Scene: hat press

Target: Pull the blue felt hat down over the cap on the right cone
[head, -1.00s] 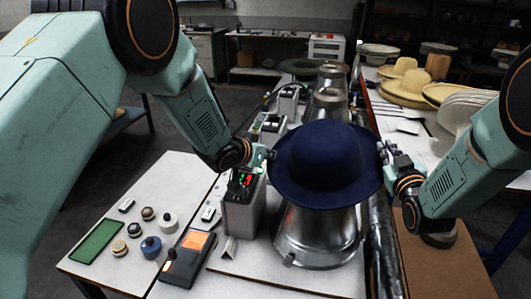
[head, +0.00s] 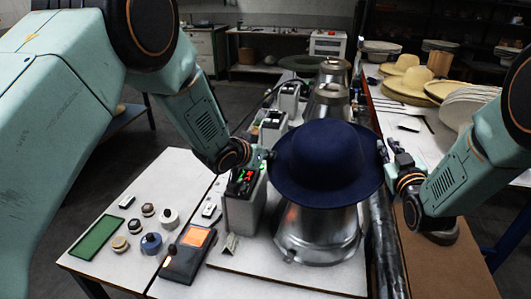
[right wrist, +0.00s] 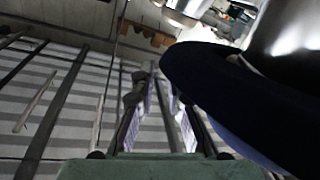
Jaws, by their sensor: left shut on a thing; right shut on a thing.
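The dark blue felt hat (head: 325,160) sits over the top of the nearest metal cone (head: 318,238), its brim slightly tilted. The cap is hidden beneath the hat. My left gripper (head: 266,157) is at the brim's left edge, shut on it. My right gripper (head: 388,152) is at the brim's right edge, shut on it. In the right wrist view the hat's dark brim (right wrist: 225,85) passes close beside the right gripper's fingers (right wrist: 160,95); the contact itself is hard to make out.
Two more metal cones stand behind, one (head: 327,103) just beyond the hat. A grey control box (head: 243,205) with lit digits stands left of the cone. A handheld device (head: 187,255) and small knobs lie on the left table. Straw hats (head: 408,82) line the right table.

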